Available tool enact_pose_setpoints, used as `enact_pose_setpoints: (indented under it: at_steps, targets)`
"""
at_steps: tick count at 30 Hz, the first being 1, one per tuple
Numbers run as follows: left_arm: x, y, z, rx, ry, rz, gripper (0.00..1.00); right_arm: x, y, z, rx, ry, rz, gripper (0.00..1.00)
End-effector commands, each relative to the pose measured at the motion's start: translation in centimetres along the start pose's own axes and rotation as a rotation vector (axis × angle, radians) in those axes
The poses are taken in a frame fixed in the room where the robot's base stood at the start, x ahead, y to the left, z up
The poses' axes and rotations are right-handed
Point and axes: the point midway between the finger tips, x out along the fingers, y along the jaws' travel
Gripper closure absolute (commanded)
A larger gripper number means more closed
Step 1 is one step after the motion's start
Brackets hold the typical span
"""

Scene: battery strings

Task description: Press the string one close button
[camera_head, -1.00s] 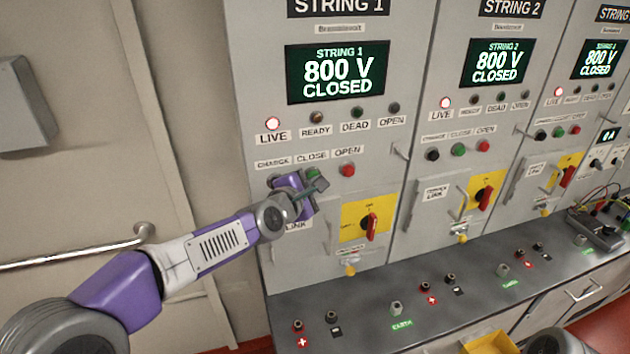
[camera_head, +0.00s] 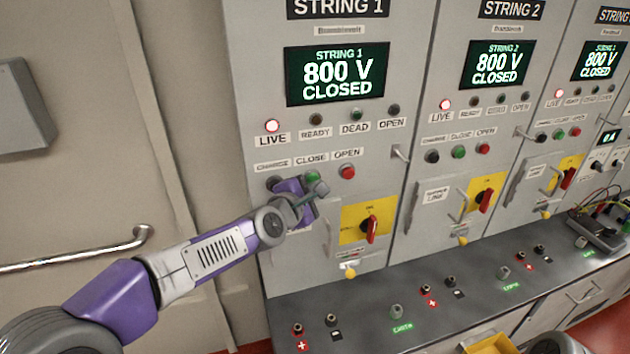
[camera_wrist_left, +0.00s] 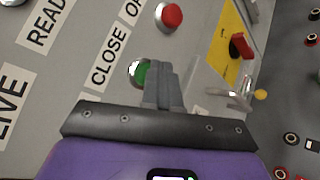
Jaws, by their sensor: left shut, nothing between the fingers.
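The string 1 close button is a green button (camera_head: 313,175) under the CLOSE label on the STRING 1 panel (camera_head: 260,60). It also shows in the left wrist view (camera_wrist_left: 138,72), partly behind my fingers. My left gripper (camera_head: 320,188) is shut and empty, just below and in front of the green button. In the left wrist view its fingertips (camera_wrist_left: 162,66) overlap the button's right edge; I cannot tell whether they touch it. The STRING 1 screen (camera_head: 337,74) reads 800 V CLOSED, and the red LIVE lamp (camera_head: 272,126) is lit. My right gripper is not in view.
A red open button (camera_head: 347,172) sits right of the green one. A yellow plate with a red rotary handle (camera_head: 371,229) is below. The STRING 2 panel (camera_head: 500,110) stands to the right. A dark bench (camera_head: 370,300) with several terminals runs below.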

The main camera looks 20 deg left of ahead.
Motion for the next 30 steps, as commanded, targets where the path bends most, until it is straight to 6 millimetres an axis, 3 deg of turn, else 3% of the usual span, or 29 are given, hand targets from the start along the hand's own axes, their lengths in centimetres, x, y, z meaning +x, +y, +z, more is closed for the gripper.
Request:
enact_pose_setpoints:
  at_steps: [15, 30]
  targets:
    - [-3.4, -2.4, 2.6, 0.002, -0.003, -0.002, 1.00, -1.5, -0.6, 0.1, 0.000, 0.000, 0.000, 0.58]
    - [-3.5, -2.6, 2.7, 0.002, -0.003, -0.003, 1.00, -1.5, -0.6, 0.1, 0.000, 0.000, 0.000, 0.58]
